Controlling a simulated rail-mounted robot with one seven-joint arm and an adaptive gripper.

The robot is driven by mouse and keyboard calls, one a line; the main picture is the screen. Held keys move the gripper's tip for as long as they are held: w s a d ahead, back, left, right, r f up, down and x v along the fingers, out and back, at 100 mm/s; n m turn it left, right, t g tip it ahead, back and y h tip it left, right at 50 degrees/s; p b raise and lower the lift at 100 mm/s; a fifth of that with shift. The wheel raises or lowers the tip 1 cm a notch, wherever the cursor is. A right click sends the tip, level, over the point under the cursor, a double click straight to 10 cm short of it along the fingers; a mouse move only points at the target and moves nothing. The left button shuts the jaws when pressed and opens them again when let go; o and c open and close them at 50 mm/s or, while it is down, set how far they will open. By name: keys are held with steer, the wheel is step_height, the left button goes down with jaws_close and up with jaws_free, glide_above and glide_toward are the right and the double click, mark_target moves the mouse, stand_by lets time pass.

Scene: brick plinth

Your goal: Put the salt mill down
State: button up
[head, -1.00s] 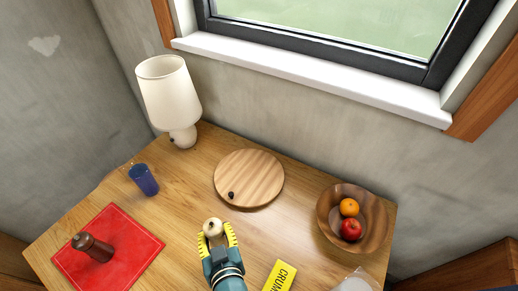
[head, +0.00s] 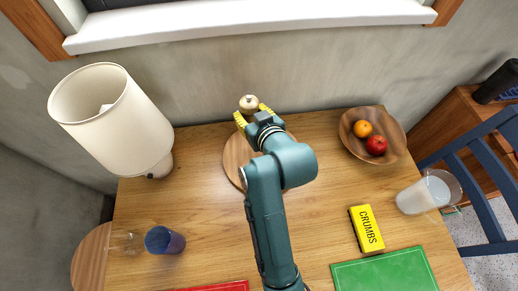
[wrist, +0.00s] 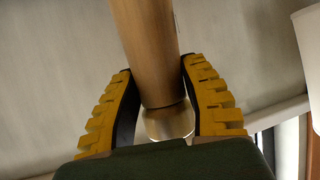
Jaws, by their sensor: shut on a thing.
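The salt mill (head: 248,103) is pale wood with a round knob. In the head view it shows against the wall, at the far side of the round wooden board (head: 235,151). My gripper (head: 254,113) is shut on the mill, and my arm hides much of the board. In the wrist view the mill's light wooden body (wrist: 148,45) stands between my yellow fingers (wrist: 158,100), with a shiny metal part at its near end. The mill's foot is hidden in the head view, so I cannot tell whether it touches anything.
The lamp (head: 115,120) stands left, the fruit bowl (head: 352,145) right, both near the wall. A blue cup (head: 165,241), a yellow CRUMBS box (head: 367,229), a milky jug (head: 413,198), a green mat (head: 385,275) and a red mat (head: 225,287) lie nearer.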

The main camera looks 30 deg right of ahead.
step_height(320, 180, down, 10)
steer(key=shift+s+r+b, duration=0.1)
steer(key=shift+r+b, duration=0.15)
steer(key=shift+b, duration=0.8)
steer(key=shift+f, duration=0.15)
steer(key=o, duration=1.2)
steer(key=shift+c, duration=0.2)
